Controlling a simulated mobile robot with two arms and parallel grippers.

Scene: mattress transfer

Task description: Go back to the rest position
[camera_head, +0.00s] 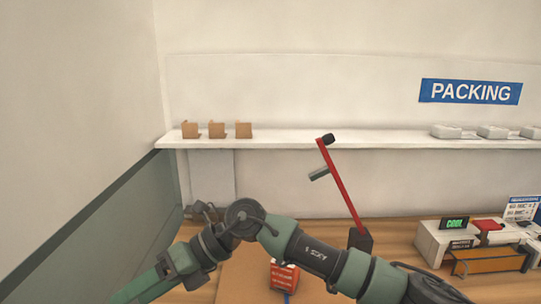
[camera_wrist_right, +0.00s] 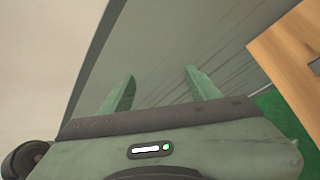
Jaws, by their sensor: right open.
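My right gripper (camera_wrist_right: 160,74) shows in the right wrist view with its two green fingers apart and nothing between them. A plain grey-green surface lies beyond the fingers. In the head view, my arm comes in from the lower right, bends at mid-picture and runs down to the lower left. My left gripper is in neither view.
A white shelf (camera_head: 340,140) runs along the wall. A grey-green panel (camera_head: 110,240) stands at left.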

